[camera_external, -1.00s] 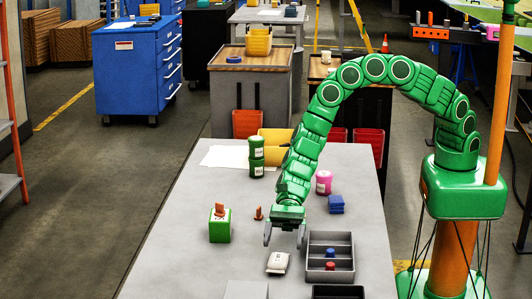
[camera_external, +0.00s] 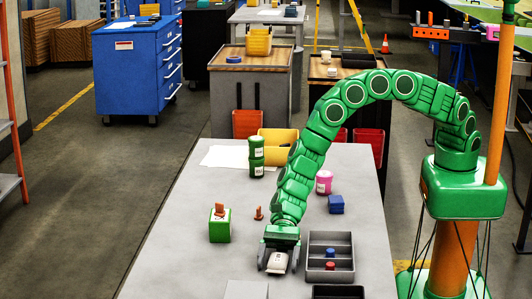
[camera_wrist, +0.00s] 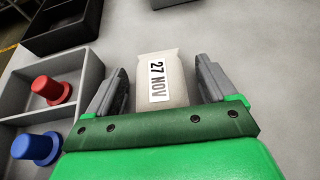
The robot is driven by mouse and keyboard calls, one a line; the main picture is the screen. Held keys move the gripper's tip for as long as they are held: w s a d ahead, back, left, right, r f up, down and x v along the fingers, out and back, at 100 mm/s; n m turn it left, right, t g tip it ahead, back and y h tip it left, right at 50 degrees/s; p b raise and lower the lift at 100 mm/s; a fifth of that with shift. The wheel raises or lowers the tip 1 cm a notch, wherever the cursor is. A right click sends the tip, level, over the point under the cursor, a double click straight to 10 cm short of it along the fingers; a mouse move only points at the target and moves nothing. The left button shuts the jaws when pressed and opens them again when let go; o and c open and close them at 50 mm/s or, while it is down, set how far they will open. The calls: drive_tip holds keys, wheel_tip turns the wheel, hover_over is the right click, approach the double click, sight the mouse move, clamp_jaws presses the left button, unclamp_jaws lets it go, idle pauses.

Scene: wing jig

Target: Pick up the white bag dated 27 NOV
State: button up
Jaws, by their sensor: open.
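The white bag (camera_wrist: 172,92) lies on the table with a label that reads 27 NOV. In the wrist view it sits between the two fingers of my gripper (camera_wrist: 160,88), with a gap on each side, wider on the right. In the external view my gripper (camera_external: 278,266) is low over the table and around the bag (camera_external: 278,263), one finger on either side. The fingers are open. The near part of the bag is hidden by the gripper body in the wrist view.
A grey divided tray (camera_external: 346,256) stands close right of my gripper, holding a red and a blue piece. A dark tray (camera_external: 338,292) is in front of it. A green block (camera_external: 219,230) with an orange piece stands left.

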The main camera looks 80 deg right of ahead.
sight(278, 258)
drive_tip(key=c, duration=1.1)
drive_tip(key=shift+r, duration=0.1)
drive_tip(key=shift+r, duration=0.5)
wheel_tip(278, 258, up, 2)
drive_tip(key=shift+r, duration=0.15)
drive_tip(key=shift+s+d+r, duration=1.55)
drive_tip(key=shift+s+r, duration=0.05)
drive_tip(key=shift+s, duration=0.15)
drive_tip(key=shift+s+d+r, duration=1.5)
drive_tip(key=shift+s+r, duration=0.05)
drive_tip(key=shift+s, duration=0.2)
drive_tip(key=shift+s+d+r, duration=1.55)
drive_tip(key=shift+s+r, duration=0.05)
drive_tip(key=shift+s, duration=0.15)
